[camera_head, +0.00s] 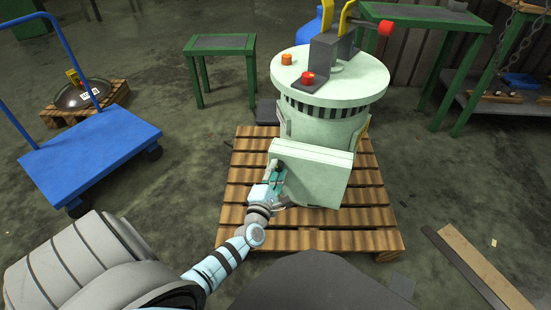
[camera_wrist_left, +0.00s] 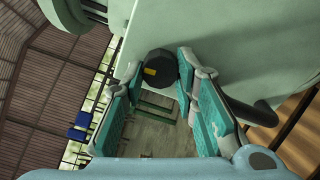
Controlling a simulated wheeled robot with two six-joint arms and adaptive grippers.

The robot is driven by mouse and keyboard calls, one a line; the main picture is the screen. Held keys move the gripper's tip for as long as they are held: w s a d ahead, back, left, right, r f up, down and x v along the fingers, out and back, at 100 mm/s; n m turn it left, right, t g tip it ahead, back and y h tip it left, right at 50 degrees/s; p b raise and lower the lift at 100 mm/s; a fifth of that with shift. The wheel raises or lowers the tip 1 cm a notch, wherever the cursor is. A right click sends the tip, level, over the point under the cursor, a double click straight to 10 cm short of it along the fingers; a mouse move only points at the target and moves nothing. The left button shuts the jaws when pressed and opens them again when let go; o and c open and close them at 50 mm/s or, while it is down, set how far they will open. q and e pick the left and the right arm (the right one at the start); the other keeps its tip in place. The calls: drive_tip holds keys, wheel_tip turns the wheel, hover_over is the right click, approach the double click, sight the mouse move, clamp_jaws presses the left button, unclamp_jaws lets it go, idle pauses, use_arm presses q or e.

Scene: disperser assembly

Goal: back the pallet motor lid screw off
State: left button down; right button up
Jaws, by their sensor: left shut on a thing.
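The pale green motor (camera_head: 325,110) stands upright on the wooden pallet (camera_head: 240,205). Its box-like front with a lid (camera_head: 318,178) faces me. My left gripper (camera_head: 277,172) is at the left side of this box. In the left wrist view, a dark round screw head (camera_wrist_left: 160,66) with a yellow mark sits against the pale green surface (camera_wrist_left: 215,45). My left gripper (camera_wrist_left: 160,80) is shut on this screw, its teal-padded fingers on either side. The fingers hide the screw in the head view. My right gripper is not in view.
A blue cart (camera_head: 90,155) stands at the left, near a small pallet with a dark dome (camera_head: 82,95). Green tables (camera_head: 220,44) stand behind. A long plank (camera_head: 485,265) lies at the right.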

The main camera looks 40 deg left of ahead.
use_arm(q)
drive_tip(key=c, duration=1.3)
unclamp_jaws()
drive_tip(key=shift+s+d, duration=0.15)
drive_tip(key=shift+s, duration=0.1)
drive_tip(key=v, duration=1.1)
drive_tip(key=shift+s, duration=0.2)
